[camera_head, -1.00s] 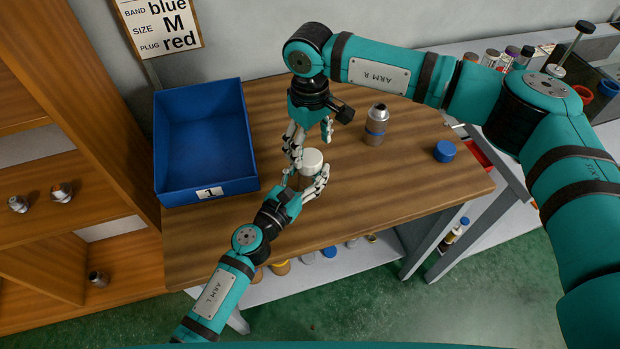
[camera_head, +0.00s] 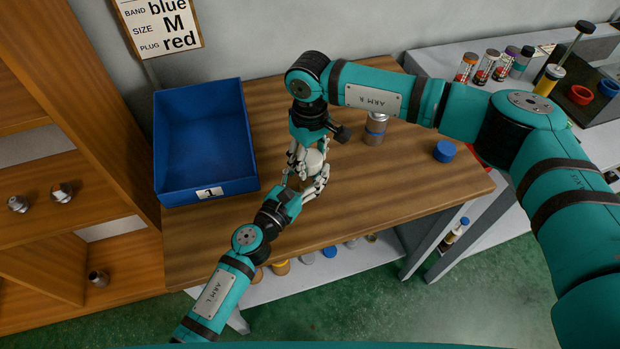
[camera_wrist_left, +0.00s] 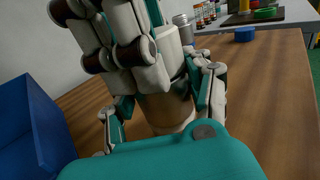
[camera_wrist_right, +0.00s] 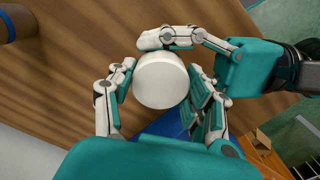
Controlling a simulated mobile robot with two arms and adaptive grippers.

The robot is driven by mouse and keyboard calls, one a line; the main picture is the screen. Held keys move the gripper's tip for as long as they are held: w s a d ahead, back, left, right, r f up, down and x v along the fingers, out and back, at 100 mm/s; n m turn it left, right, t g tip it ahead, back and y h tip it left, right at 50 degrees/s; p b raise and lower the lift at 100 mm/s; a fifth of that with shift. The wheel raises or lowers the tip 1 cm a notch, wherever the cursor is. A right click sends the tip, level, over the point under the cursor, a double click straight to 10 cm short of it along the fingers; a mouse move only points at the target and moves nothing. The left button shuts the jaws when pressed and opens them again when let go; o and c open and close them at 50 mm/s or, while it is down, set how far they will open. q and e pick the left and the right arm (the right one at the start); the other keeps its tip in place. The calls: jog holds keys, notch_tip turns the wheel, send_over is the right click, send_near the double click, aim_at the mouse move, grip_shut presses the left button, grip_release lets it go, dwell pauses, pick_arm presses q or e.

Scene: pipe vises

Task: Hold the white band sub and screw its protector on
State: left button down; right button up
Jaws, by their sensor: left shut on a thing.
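The sub stands upright with a white cap, the protector (camera_wrist_right: 160,80), over its top. In the left wrist view the sub's tan body (camera_wrist_left: 165,108) shows, with a pale band (camera_wrist_left: 178,127) low on it. My left gripper (camera_head: 311,183) is shut around the sub from the front. My right gripper (camera_head: 305,155) points down from above, its fingers spread on both sides of the white protector. In the right wrist view the right fingers (camera_wrist_right: 158,95) are very near the protector; contact is hard to tell. The thread under the protector is hidden.
A metal sub with a blue band (camera_head: 375,130) stands right of the grippers, partly behind my right arm. A blue cap (camera_head: 445,151) lies farther right. A blue bin (camera_head: 205,185) stands left. A sign (camera_head: 165,22) reads band blue, size M, plug red. The front tabletop is clear.

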jog(key=c, duration=0.4)
jog(key=m, duration=0.3)
jog(key=shift+m, duration=0.3)
jog(key=o, duration=1.3)
jog(key=shift+r, duration=0.1)
jog(key=shift+r, duration=2.2)
